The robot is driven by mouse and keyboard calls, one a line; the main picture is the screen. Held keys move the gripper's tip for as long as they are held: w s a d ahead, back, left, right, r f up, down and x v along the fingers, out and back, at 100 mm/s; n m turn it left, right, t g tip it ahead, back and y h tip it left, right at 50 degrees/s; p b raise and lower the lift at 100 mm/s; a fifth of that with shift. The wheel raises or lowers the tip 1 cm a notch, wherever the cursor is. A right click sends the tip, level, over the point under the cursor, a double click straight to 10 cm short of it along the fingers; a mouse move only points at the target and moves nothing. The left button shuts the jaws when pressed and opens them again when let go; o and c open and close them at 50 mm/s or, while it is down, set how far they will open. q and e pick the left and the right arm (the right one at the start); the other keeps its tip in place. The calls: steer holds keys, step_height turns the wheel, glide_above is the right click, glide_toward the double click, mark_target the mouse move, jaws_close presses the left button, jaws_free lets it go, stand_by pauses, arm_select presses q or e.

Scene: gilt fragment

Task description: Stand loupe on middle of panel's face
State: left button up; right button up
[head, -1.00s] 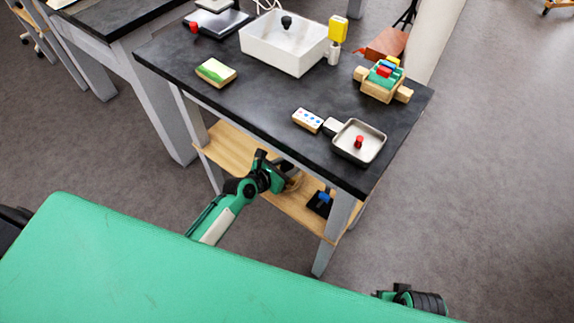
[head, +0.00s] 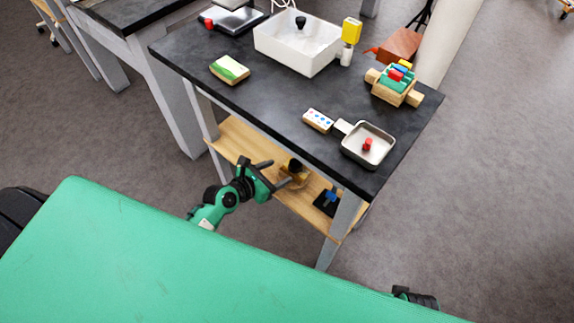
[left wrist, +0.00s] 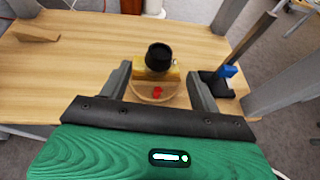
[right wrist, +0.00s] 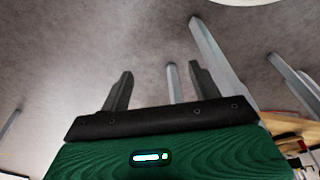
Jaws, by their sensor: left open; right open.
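A black round cup-like piece, probably the loupe (left wrist: 159,56), is on or just behind a gold block (left wrist: 172,75) over a round wooden base with a red spot (left wrist: 157,92). In the head view the black piece (head: 295,165) is on the wooden lower shelf. I cannot tell for sure which piece is the panel; the gold block may be it. My left gripper (head: 278,173) is open, its fingers (left wrist: 158,76) apart on either side of the gold block in the left wrist view, holding nothing. My right gripper (right wrist: 157,82) is open and empty over the floor.
A black stand with a blue part (head: 328,200) is right on the shelf (head: 240,143); a wooden wedge (left wrist: 35,33) is left. The dark tabletop (head: 270,100) above holds a white bin (head: 290,52), a metal pan (head: 360,155) and blocks. Table legs flank the shelf.

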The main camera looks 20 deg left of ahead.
arm_select(q)
steer(key=s+f+m+g+y, duration=0.2)
steer(key=s+f+m+g, duration=0.2)
steer(key=s+m, duration=0.6)
steer(key=s+f+m+g+y, duration=0.3)
steer(key=s+f+m+g, duration=0.2)
steer(key=m, duration=1.7)
steer(key=s+f, duration=0.3)
steer(key=s, duration=0.3)
steer(key=shift+s+a+m+g, duration=0.15)
steer(key=shift+s+m+g, duration=0.05)
steer(key=shift+m+g, duration=0.1)
arm_select(e)
steer(key=shift+s+f, duration=0.2)
steer(key=shift+f, duration=0.35)
arm_select(q)
steer(key=shift+f, duration=0.1)
